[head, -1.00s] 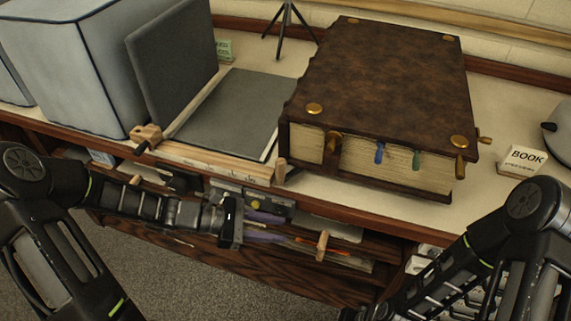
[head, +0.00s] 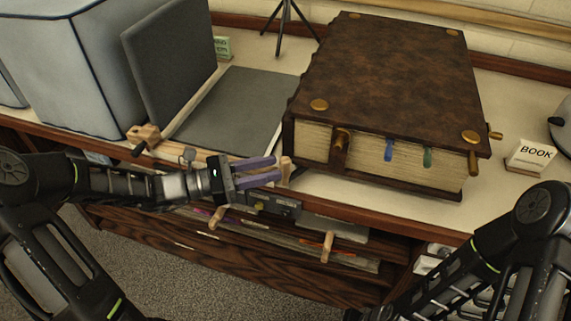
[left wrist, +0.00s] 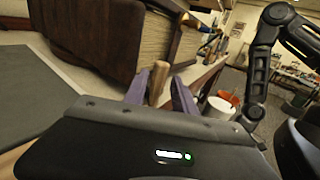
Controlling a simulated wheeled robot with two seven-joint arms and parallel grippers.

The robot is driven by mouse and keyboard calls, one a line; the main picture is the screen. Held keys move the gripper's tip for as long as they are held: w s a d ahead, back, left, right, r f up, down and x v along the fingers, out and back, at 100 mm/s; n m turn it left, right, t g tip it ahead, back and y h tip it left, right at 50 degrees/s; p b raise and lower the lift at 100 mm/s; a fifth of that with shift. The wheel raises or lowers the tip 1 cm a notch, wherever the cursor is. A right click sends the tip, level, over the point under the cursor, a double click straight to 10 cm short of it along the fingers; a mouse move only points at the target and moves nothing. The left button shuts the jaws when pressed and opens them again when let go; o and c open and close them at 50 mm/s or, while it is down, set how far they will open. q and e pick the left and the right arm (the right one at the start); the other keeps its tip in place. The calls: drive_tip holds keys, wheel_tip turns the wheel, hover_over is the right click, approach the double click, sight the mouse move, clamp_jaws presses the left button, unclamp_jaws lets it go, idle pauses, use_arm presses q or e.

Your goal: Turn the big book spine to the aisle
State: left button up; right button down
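The big brown book (head: 395,75) lies flat on the counter, page edges toward me, with brass studs, a strap and blue and green tabs. Its ribbed left edge looks like the spine. In the left wrist view the book (left wrist: 95,35) fills the upper left. My left gripper (head: 277,168) is at the counter's front edge, left of the book's near left corner and apart from it. Its purple fingers are open. In the left wrist view a wooden peg (left wrist: 158,82) shows between the fingers; I cannot tell whether they touch it. My right gripper is out of view; only its arm shows.
A grey pad (head: 235,110) lies left of the book, with an upright grey board (head: 170,65) and a big grey box (head: 75,60) farther left. A BOOK sign (head: 530,157) stands at right, a black tripod (head: 285,25) behind.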

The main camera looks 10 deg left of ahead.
sight(286, 166)
use_arm(q)
drive_tip(key=shift+x, duration=2.25)
drive_tip(key=shift+c, duration=0.3)
clamp_jaws()
